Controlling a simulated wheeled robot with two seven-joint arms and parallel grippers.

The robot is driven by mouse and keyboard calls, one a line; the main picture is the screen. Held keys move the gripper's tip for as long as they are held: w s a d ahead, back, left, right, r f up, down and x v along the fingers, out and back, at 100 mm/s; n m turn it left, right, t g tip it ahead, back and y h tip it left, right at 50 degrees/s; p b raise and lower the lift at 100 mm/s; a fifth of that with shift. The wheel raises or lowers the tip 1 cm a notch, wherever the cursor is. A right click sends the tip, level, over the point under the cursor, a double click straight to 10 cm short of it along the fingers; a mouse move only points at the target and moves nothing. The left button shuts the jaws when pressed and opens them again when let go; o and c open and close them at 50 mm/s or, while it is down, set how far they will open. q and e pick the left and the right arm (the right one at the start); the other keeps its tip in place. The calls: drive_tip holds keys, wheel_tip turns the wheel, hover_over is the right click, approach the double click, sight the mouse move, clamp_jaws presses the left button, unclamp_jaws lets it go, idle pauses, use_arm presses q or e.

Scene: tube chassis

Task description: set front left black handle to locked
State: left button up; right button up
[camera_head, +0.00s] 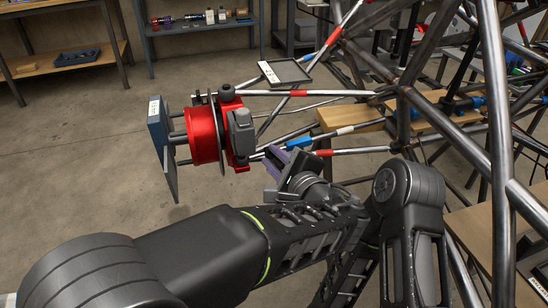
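The front left hub is a red drum (205,134) with a thin disc and a grey caliper-like block (241,131), held out from the tube chassis (492,120) by red-and-white banded rods. A small black knob (226,92) sits on top of the hub; I cannot tell if it is the named handle or whether it is locked. My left gripper (285,160), with purple fingers, is just below and right of the hub, near the lower rods. It appears apart from the knob. Its fingertip gap is unclear. My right gripper is not in view.
A blue plate (158,128) and a grey plate stand at the hub's outer side. A black-framed sign (285,72) lies above the upper rods. Workbenches (65,62) and a shelf (205,25) stand at the back. Concrete floor left of the hub is clear.

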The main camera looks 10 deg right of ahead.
use_arm(q)
clamp_jaws()
drive_tip(key=shift+w+a+r, duration=0.1)
drive_tip(key=shift+a, duration=0.1)
idle(0.7)
drive_tip(key=shift+w, duration=0.1)
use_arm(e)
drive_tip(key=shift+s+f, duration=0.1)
